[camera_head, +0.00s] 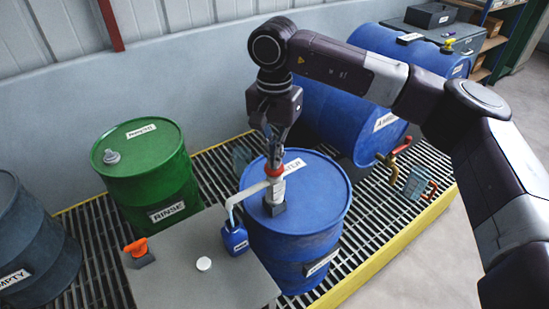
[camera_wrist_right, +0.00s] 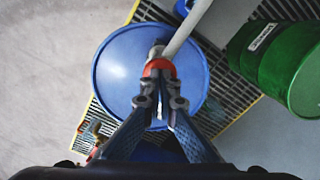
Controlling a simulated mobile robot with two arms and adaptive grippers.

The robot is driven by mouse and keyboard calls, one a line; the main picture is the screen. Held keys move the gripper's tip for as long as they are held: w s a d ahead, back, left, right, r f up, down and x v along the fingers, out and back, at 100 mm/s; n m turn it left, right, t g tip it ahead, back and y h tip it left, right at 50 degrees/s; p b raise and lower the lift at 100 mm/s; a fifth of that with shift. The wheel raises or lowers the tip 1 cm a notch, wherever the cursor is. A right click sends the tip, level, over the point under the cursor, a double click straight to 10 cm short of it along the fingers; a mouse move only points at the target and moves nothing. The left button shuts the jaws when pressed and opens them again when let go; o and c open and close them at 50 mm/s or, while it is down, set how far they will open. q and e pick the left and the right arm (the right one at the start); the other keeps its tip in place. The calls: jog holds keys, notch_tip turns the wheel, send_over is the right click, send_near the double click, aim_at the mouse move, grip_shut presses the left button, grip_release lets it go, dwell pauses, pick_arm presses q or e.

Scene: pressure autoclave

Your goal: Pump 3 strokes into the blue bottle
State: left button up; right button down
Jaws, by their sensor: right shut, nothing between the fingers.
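The blue bottle (camera_head: 234,238) stands on the grey tabletop beside the upright blue drum (camera_head: 298,215). A drum pump with a red head (camera_head: 273,171) stands on top of that drum. Its pale spout (camera_head: 247,193) reaches left and bends down at the bottle's mouth. My right gripper (camera_head: 274,152) is shut and points down, directly above the red head. In the right wrist view its fingertips (camera_wrist_right: 160,88) overlap the red head (camera_wrist_right: 158,67); I cannot tell whether they touch. The liquid inside the bottle is hidden. My left gripper is not in view.
A white cap (camera_head: 204,264) and an orange-handled tool (camera_head: 137,248) lie on the grey table (camera_head: 190,295). A green RINSE drum (camera_head: 147,180) stands left, a dark EMPTY drum (camera_head: 30,235) further left.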

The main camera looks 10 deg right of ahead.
jog(key=shift+f, duration=0.1)
jog(key=shift+r+p, duration=1.5)
jog(key=shift+r, duration=1.05)
notch_tip(320, 180, up, 6)
jog(key=p, duration=0.3)
jog(key=shift+p, duration=0.4)
